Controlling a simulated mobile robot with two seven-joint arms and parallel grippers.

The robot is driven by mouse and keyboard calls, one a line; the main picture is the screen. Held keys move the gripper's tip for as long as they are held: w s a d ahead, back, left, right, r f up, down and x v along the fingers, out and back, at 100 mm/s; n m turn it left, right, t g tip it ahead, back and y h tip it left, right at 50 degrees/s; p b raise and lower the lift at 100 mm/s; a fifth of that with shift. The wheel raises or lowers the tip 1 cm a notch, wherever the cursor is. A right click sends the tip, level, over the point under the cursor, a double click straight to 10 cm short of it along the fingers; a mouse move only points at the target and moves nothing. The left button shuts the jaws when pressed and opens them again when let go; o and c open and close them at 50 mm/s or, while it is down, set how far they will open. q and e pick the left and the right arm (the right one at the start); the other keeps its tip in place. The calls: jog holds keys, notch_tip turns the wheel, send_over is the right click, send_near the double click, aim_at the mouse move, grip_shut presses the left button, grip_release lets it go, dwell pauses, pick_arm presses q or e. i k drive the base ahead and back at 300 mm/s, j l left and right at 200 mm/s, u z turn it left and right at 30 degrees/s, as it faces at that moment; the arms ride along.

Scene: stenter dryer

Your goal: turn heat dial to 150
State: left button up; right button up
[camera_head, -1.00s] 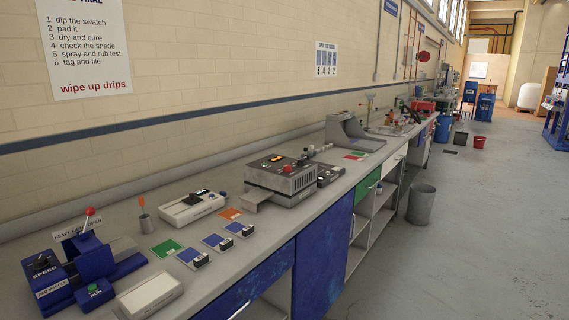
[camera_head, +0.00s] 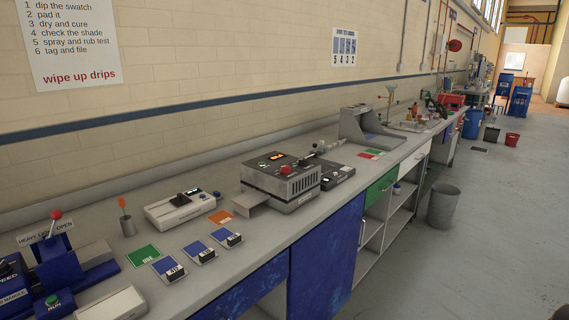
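The stenter dryer (camera_head: 281,182) is a grey box with a dark top panel and side vents, standing on the bench in the middle of the view. Its top has a small lit orange display (camera_head: 277,157), a red knob or button (camera_head: 286,169) and other small controls. The heat dial cannot be told apart from these controls at this size, and its setting is not readable. Neither of my grippers shows in the view.
The grey bench (camera_head: 215,257) runs along the wall. Left of the dryer are a white instrument (camera_head: 182,208), swatch cards (camera_head: 143,256) and a blue padding machine (camera_head: 70,265). A dark box (camera_head: 337,174) adjoins it on the right. A bin (camera_head: 443,205) stands on the open floor.

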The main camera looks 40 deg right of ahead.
aim_at(286, 169)
jog(key=i+l+u, duration=0.1)
jog(key=l+u, duration=0.25)
jog(key=l, duration=0.9)
jog(key=k+l+u, duration=0.1)
jog(key=l+u, duration=0.2)
jog(key=l, duration=0.95)
jog(key=l+u, duration=0.15)
jog(key=l, duration=1.25)
